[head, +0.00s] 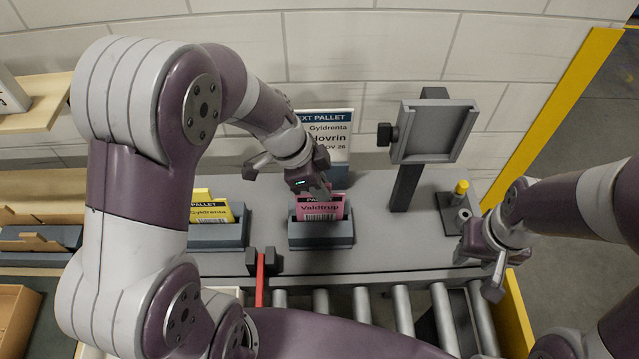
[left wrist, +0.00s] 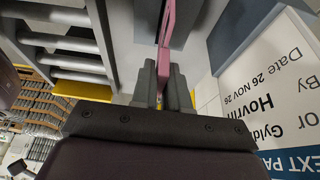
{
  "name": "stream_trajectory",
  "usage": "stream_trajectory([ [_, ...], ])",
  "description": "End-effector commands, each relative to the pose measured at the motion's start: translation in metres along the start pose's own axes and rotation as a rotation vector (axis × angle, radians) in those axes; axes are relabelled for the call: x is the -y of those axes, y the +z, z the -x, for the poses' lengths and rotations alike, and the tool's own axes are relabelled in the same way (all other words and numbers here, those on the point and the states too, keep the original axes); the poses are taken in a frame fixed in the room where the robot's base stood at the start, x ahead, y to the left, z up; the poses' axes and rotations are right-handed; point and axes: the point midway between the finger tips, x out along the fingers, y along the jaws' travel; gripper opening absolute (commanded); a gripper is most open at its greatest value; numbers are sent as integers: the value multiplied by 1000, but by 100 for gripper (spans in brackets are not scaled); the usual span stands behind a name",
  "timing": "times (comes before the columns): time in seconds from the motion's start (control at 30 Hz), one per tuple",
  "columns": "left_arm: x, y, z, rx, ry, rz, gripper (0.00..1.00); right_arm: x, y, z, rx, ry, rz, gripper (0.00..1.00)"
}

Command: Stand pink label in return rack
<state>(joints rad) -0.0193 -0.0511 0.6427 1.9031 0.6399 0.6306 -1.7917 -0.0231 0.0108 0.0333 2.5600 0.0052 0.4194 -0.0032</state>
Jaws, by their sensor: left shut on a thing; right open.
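The pink label (head: 320,209), printed "Vakstrup", stands upright with its lower edge in the slot of a blue-grey rack (head: 321,237), in the middle of the grey counter. My left gripper (head: 322,193) is shut on the label's top edge from above. The left wrist view shows the pink label (left wrist: 168,25) edge-on between the two fingers (left wrist: 163,88). Whether the label rests on the rack's bottom is hidden. My right gripper (head: 477,272) is open and empty at the right end of the counter.
A second rack (head: 218,236) to the left holds a yellow label (head: 211,211). A "Next pallet" sign (head: 334,128) stands behind. A grey plate on a post (head: 432,132) and a yellow-topped button (head: 461,188) are at right. Rollers (head: 362,305) run in front.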

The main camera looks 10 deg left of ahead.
Motion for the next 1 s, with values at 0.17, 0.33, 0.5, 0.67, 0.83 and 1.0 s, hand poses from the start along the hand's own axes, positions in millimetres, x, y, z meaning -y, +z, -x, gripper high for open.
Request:
stream_trajectory([
  [0.17, 0, 2, -5, 0, 0, 0, 0, 0, 1, -6, 0, 0, 0, 43],
  [0.33, 0, 2, -5, 0, 0, 0, 0, 0, 1, -6, 0, 0, 0, 43],
  [0.5, 0, 2, -6, 0, 0, 0, 44, 0, 1, -7, 0, 0, 0, 43],
  [0.67, 0, 2, -6, 0, 0, 0, 44, 0, 1, -7, 0, 0, 0, 43],
  [0.83, 0, 2, -6, 0, 0, 0, 44, 0, 1, -7, 0, 0, 0, 43],
  [1.0, 0, 0, -1, 0, 0, 0, 44, 0, 0, -2, 0, 0, 0, 43],
])
